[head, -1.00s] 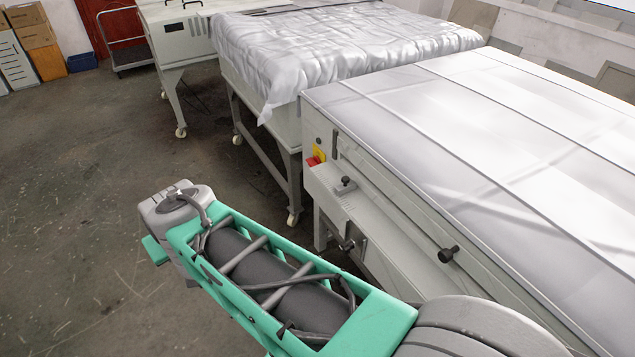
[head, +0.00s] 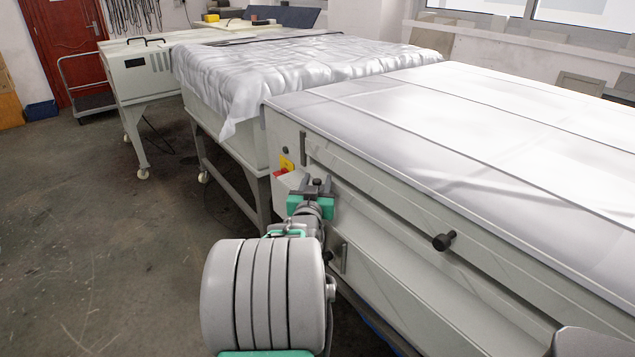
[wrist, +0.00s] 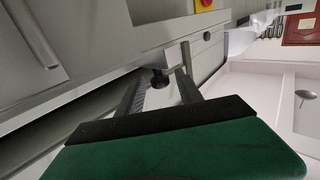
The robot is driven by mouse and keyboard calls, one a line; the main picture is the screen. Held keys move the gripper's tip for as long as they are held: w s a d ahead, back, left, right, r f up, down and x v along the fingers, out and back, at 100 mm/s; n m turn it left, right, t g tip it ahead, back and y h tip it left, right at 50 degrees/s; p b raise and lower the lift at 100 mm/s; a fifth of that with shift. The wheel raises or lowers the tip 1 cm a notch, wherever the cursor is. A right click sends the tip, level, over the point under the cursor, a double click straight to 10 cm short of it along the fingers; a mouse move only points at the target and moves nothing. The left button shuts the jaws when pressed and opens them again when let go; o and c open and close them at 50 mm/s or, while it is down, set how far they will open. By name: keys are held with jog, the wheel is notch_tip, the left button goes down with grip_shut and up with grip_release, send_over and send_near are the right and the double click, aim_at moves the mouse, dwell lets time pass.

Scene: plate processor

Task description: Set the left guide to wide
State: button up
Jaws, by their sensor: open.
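The left guide's black knob (head: 317,182) is on the near side of the grey-white machine, toward its far left end. In the wrist view the dark knob (wrist: 159,79) shows between my two fingers, with a light bracket behind it. My gripper (head: 314,190) is at this knob in the head view, and its fingers (wrist: 161,84) are open around the knob's sides in the wrist view. I cannot tell whether either finger touches it. My gripper partly hides the knob and its slot in the head view.
A second black knob (head: 443,241) sticks out from the machine's side (head: 400,235) to the right. A red and yellow switch (head: 285,166) is just left of my gripper. A table under silvery sheeting (head: 290,75) stands behind. The floor (head: 110,240) at left is clear.

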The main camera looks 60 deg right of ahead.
jog(key=shift+w+d, duration=0.1)
jog(key=shift+d, duration=0.15)
jog(key=shift+c, duration=0.4)
grip_shut()
dwell(0.9)
